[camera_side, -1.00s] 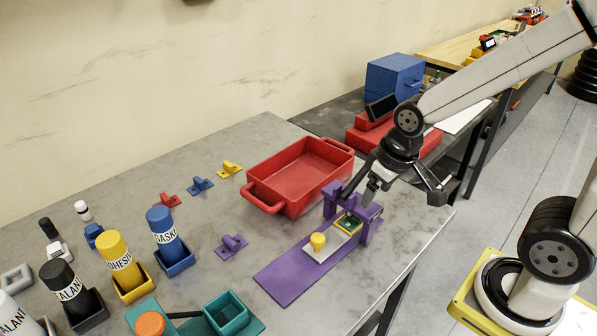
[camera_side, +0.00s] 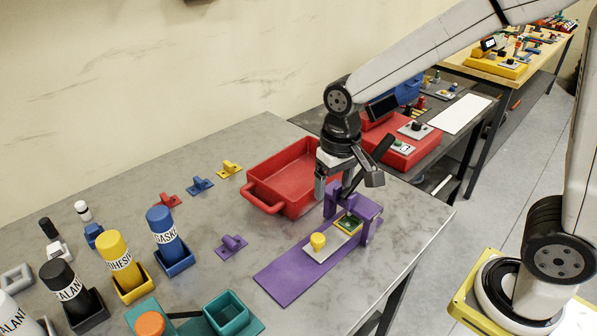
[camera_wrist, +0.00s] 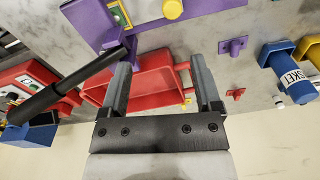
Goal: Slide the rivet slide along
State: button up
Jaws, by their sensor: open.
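The rivet slide appears to be the pale plate (camera_side: 325,251) with a yellow knob (camera_side: 318,241), lying on a purple base (camera_side: 285,280). The wrist view shows the yellow knob (camera_wrist: 172,9) at the top edge and part of the purple base (camera_wrist: 88,20). My gripper (camera_side: 335,195) is open and empty, above the red tray's near right side, behind and beyond the knob. In the wrist view its two fingers (camera_wrist: 160,80) are spread with the red tray between and behind them.
The red tray (camera_side: 250,187) stands behind the purple base. A purple clip (camera_side: 231,245) lies left of the base. Bottles in holders, such as the blue one (camera_side: 163,232), stand further left. A teal box (camera_side: 226,315) is in front. The tabletop between is clear.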

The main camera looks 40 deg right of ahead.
jog(key=w+a, duration=0.1)
jog(key=a, duration=0.1)
send_over(318, 237)
jog(key=shift+g, duration=0.3)
jog(key=shift+f, duration=3.25)
jog(key=shift+f, duration=0.1)
jog(key=shift+f, duration=3.8)
grip_shut()
